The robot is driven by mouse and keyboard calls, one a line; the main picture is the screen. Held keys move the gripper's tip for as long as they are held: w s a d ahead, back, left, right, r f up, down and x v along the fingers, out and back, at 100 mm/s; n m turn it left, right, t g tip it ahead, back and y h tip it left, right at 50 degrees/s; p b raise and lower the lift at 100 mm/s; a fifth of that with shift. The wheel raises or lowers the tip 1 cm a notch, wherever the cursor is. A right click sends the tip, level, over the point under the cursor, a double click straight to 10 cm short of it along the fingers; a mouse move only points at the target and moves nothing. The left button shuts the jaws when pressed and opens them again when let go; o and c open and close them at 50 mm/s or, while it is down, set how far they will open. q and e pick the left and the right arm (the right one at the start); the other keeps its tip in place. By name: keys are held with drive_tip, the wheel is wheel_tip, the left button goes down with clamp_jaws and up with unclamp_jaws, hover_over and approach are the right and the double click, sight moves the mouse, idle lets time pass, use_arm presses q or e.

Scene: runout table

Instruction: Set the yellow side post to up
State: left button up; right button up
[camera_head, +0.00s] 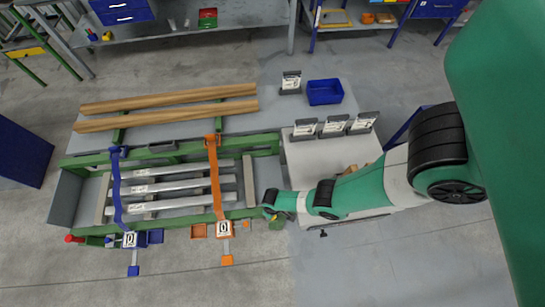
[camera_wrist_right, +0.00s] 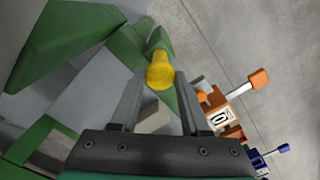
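The yellow side post shows as a round yellow knob (camera_wrist_right: 160,72) in the right wrist view, next to green frame parts. Whether the post is up or down cannot be told. My right gripper (camera_wrist_right: 158,88) is open, its two grey fingers apart. The knob appears between and just beyond the fingertips, with no clear contact. In the head view my right gripper (camera_head: 268,207) is at the right front corner of the green runout table (camera_head: 180,150), and the arm hides much of that corner. My left gripper is not in view.
An orange clamp (camera_head: 215,180) and a blue clamp (camera_head: 117,190) cross pale bars on the table, with levers at the front edge. Wooden beams (camera_head: 170,97) lie behind. A white side table (camera_head: 310,160) with labelled holders stands right. The floor in front is clear.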

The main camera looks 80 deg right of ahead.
clamp_jaws()
idle(1.0)
